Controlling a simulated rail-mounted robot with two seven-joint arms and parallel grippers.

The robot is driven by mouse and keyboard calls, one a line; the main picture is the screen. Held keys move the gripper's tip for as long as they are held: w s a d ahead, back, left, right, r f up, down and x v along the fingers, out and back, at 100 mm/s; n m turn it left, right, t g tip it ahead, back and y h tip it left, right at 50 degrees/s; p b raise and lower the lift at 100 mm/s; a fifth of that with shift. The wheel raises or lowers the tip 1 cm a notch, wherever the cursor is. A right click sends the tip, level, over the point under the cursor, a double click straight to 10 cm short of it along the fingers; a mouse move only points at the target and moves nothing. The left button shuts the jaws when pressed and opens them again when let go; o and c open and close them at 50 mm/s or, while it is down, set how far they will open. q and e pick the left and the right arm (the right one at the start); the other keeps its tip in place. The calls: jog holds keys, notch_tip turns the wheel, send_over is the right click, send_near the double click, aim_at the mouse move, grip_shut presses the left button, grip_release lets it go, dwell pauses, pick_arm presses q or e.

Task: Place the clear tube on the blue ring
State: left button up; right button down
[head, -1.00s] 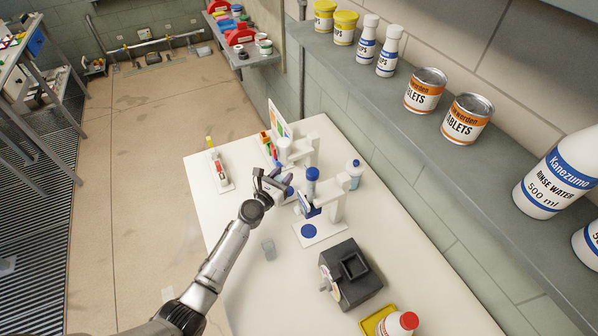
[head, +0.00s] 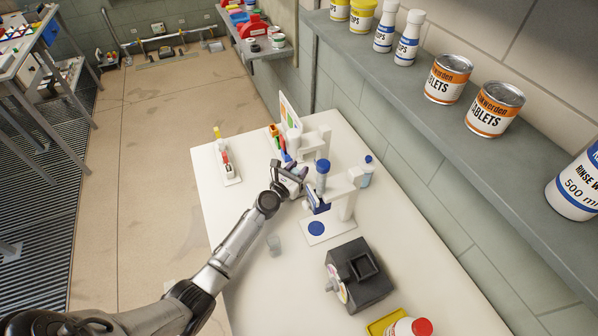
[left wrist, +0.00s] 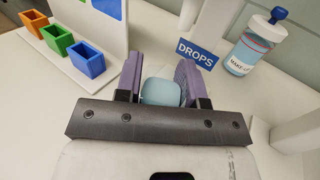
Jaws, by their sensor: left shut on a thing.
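My left gripper (head: 291,178) is over the white table in the head view. In the left wrist view its purple-padded fingers (left wrist: 160,88) are shut on the clear tube (left wrist: 161,93), which looks pale blue with a rounded, squarish end. The tube's lower part is hidden. The blue ring (head: 316,228) appears as a flat blue round on the white base (head: 332,222) of a stand. My gripper is behind and to the left of the blue ring, apart from it. My right gripper is out of view.
A MAKE-UP bottle (head: 367,172) stands behind. A translucent cup (head: 273,242) is front left, a dark box (head: 360,280) front right.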

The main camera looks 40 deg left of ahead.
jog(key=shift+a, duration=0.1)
pick_arm(q)
jog(key=shift+f, duration=0.15)
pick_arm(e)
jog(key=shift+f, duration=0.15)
pick_arm(q)
jog(key=o, duration=1)
jog(key=shift+r, duration=0.35)
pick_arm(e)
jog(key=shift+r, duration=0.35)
pick_arm(q)
jog(key=s, duration=0.3)
jog(key=s+p, duration=0.1)
jog(key=s, duration=0.3)
jog(key=s+d+p, duration=0.1)
jog(key=s, duration=0.2)
jog(key=shift+s+f, duration=0.2)
jog(key=shift+s, duration=0.15)
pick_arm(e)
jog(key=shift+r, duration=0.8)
pick_arm(q)
jog(key=shift+s, duration=0.65)
